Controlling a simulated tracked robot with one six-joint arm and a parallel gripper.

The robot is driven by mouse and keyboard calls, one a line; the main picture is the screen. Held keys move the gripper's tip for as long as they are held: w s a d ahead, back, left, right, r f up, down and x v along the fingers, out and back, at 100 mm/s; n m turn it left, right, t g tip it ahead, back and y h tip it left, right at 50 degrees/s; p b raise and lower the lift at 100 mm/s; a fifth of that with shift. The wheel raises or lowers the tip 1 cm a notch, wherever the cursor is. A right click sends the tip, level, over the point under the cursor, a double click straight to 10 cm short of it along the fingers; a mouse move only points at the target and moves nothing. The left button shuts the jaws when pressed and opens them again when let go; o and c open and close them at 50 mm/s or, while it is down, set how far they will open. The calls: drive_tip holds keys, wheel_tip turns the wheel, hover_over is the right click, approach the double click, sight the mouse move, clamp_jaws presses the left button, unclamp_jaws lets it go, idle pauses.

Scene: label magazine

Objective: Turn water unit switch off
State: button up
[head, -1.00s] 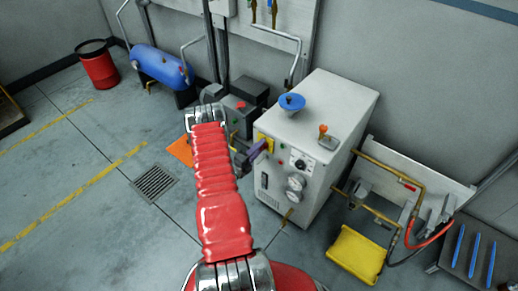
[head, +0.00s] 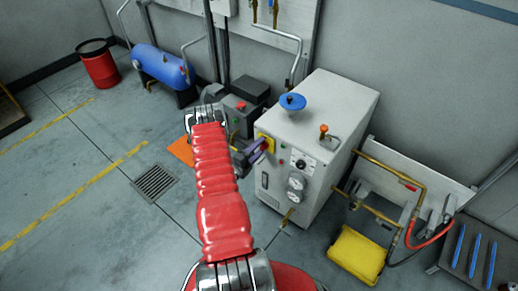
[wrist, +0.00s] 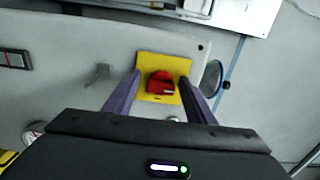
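The water unit (head: 335,105) is a white-grey cabinet at centre right in the head view. Its switch is a red knob (wrist: 161,82) on a yellow plate (wrist: 148,62) in the wrist view. In the head view the yellow plate (head: 266,137) shows at the cabinet's left front edge, with the knob hidden by my gripper. My gripper (head: 265,146) is at the plate. In the wrist view its two purple fingers are apart and empty, one on each side of the red knob. I cannot tell whether they touch it.
A blue handwheel (head: 292,101) and an orange-topped lever (head: 323,132) are on the cabinet top. Gauges (head: 296,183) are on its front. Brass pipes (head: 385,160) and a yellow box (head: 356,254) stand to the right. The floor at left is largely clear.

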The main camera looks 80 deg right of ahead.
drive_tip(key=shift+a, duration=0.1)
drive_tip(key=v, duration=1.3)
drive_tip(key=shift+a, duration=0.25)
drive_tip(key=shift+w, duration=0.15)
idle(0.4)
